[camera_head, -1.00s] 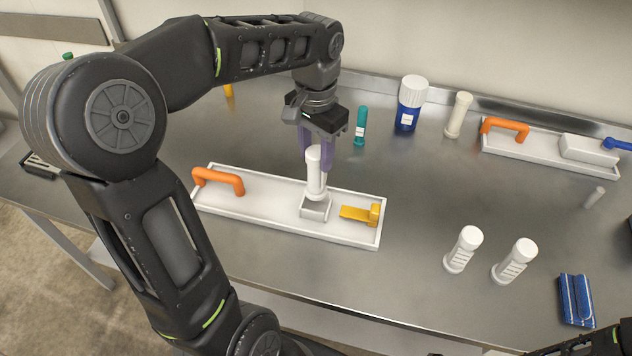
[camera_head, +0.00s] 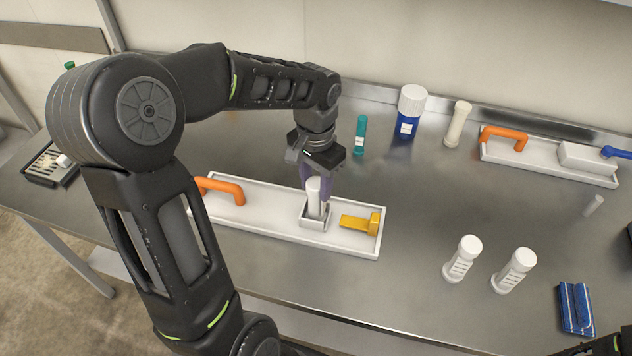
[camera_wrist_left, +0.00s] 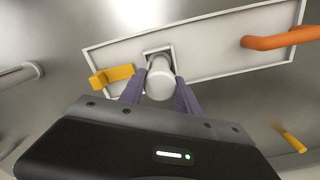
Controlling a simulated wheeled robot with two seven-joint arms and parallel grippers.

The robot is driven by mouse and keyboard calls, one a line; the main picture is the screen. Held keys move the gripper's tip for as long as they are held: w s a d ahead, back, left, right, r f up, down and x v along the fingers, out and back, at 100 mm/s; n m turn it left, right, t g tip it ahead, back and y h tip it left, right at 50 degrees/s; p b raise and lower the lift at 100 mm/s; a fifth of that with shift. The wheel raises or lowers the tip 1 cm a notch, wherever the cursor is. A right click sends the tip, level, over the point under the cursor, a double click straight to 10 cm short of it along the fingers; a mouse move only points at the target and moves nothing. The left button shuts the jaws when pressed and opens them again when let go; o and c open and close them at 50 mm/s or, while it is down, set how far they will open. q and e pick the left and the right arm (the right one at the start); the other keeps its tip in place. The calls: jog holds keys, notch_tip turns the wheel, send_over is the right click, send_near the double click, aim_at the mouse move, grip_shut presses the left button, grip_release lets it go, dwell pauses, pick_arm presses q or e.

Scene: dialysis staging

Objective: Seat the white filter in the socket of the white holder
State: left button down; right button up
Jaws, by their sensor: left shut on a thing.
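The white filter (camera_head: 313,194) stands upright in the head view, its lower end down inside the square white holder (camera_head: 313,222) on the long white tray. My left gripper (camera_head: 316,180) is shut on the filter from above, its purple fingers on either side. In the left wrist view the filter's round cap (camera_wrist_left: 159,84) sits between the two fingers (camera_wrist_left: 160,92), with the holder's square opening (camera_wrist_left: 158,52) just beyond. Whether the filter touches the socket floor is hidden. My right gripper does not show; only dark parts of that arm enter at the lower right.
The tray (camera_head: 270,230) also bears an orange handle (camera_head: 222,190) and a yellow latch (camera_head: 362,223). Two white filters (camera_head: 463,258) stand to the right. A teal vial (camera_head: 360,134), a blue bottle (camera_head: 409,112) and a cream cylinder (camera_head: 458,124) stand behind. A blue folded cloth (camera_head: 576,305) lies front right.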

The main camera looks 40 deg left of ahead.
pick_arm(q)
jog(key=shift+f, duration=0.1)
jog(key=c, duration=0.9)
grip_release()
jog(key=shift+o, duration=0.2)
notch_tip(320, 180, up, 12)
dwell(0.5)
